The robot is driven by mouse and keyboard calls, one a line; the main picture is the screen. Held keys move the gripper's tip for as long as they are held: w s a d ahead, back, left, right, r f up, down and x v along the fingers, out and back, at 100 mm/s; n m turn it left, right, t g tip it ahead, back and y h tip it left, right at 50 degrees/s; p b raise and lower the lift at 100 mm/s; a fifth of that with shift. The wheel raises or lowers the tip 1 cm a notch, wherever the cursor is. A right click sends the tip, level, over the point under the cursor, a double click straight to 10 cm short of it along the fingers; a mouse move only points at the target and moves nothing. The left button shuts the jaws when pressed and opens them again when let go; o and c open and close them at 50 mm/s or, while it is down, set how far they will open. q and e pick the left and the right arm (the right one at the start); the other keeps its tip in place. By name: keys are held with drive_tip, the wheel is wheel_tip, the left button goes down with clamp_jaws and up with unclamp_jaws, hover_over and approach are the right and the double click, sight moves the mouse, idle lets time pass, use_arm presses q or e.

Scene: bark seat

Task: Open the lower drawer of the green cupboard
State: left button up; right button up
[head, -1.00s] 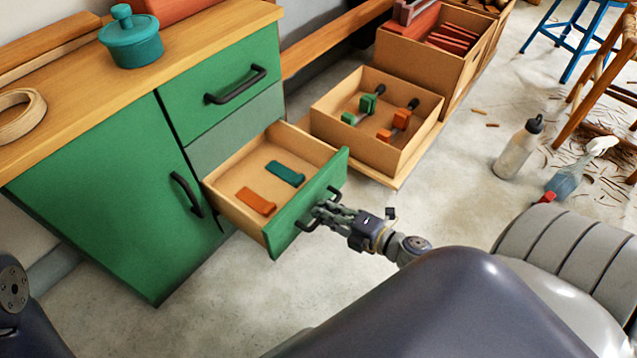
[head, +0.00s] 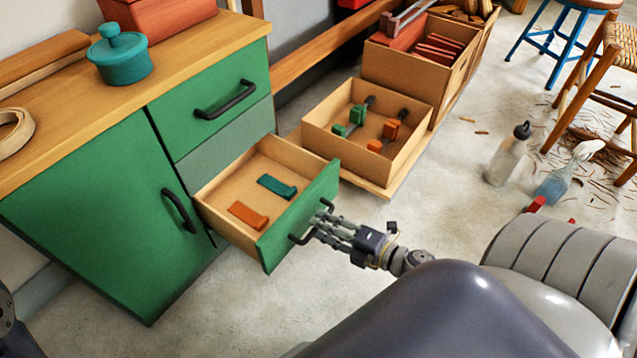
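The green cupboard (head: 92,208) stands at the left under a wooden top. Its lower drawer (head: 300,219) is pulled well out, with its inside showing. An orange block (head: 248,215) and a teal block (head: 277,187) lie in it. My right gripper (head: 318,224) is at the black handle (head: 299,240) on the drawer front, its fingers closed around the middle of the bar and hiding that part. The upper drawer (head: 205,82) is shut. My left gripper is out of view.
An open box with clamps (head: 413,142) stands right of the drawer, on a low board. The floor before the drawer is clear. A teal pot (head: 120,60) sits on the cupboard.

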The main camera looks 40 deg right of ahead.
drive_tip(key=v, duration=0.9)
drive_tip(key=shift+s, duration=0.3)
drive_tip(key=shift+d+r, duration=0.1)
drive_tip(key=shift+r, duration=0.05)
